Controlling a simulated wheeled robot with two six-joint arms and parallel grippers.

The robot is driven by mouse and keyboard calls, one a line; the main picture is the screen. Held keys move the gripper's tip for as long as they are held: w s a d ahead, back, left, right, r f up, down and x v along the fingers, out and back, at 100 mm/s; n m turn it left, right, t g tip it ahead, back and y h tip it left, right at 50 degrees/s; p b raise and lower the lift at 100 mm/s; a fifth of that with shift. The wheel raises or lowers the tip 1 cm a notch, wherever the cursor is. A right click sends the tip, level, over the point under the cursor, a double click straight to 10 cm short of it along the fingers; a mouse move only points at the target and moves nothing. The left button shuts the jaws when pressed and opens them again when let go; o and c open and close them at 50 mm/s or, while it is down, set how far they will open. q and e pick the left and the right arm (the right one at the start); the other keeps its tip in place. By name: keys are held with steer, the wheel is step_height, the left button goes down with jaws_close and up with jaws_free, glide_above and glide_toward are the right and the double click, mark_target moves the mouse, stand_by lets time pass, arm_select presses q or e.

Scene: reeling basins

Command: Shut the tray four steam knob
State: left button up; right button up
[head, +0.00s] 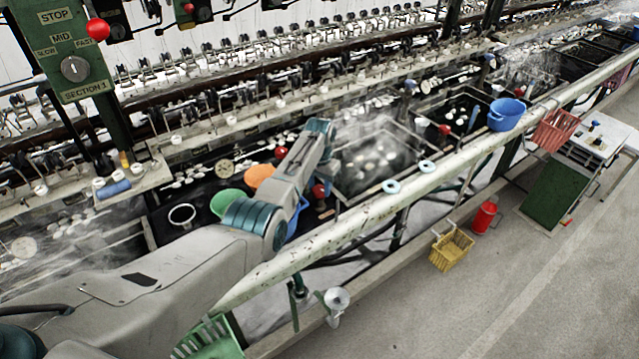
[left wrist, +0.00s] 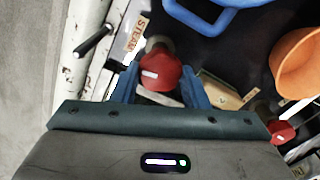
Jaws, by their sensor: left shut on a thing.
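The red steam knob (left wrist: 160,72) sits between the blue fingers of my left gripper (left wrist: 160,88) in the left wrist view. The gripper is shut on it, and the fingers hide its sides. A tag reading STEAM (left wrist: 136,32) lies just beside it. In the head view my left arm reaches over the front rail, and the red knob (head: 319,190) shows just below the left gripper (head: 327,170). No tray number is readable. My right gripper is not in view.
A second red knob (left wrist: 283,132) and an orange bowl (left wrist: 299,65) are close to the right of the gripper. A blue vessel (left wrist: 212,17) lies above it. A black lever (left wrist: 93,42) stands by the white rail (head: 380,200). A steaming basin (head: 375,155) lies beyond.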

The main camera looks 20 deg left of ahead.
mark_target(319, 189)
arm_select(q)
steer(key=shift+m, duration=1)
steer(key=shift+w, duration=0.1)
steer(key=o, duration=1)
steer(key=shift+c, duration=0.2)
steer(key=shift+r, duration=0.1)
step_height(319, 189, up, 11)
steer(key=b, duration=0.2)
